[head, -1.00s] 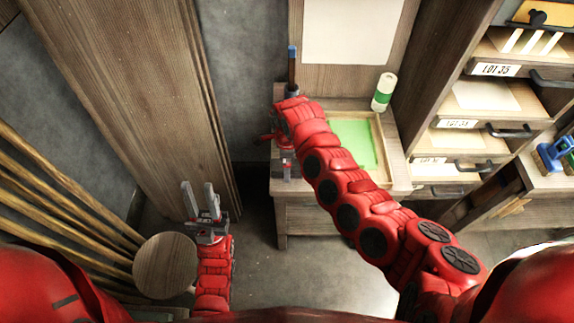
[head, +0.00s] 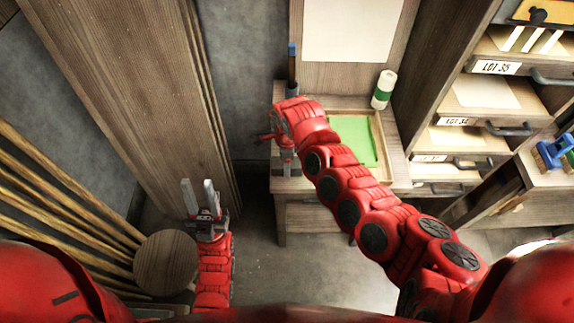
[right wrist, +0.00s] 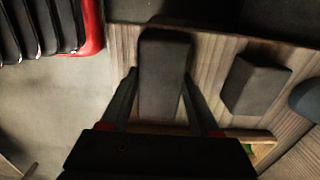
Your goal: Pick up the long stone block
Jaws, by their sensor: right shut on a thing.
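The long stone block (right wrist: 163,75) is dark grey and lies between the fingers of my right gripper (right wrist: 160,80) in the right wrist view. That gripper is shut on it, one finger along each side. In the head view my right arm reaches to the left end of the wooden desk (head: 300,210) and hides most of the hand and block. My left gripper (head: 199,197) is open and empty, low beside the round wooden stool top (head: 166,264).
A shorter dark block (right wrist: 255,85) sits to the right of the held one. The desk bears a tray with a green sheet (head: 353,138), a white and green roll (head: 384,90) and an upright brush-like tool (head: 292,70). Drawers (head: 480,120) stand at right.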

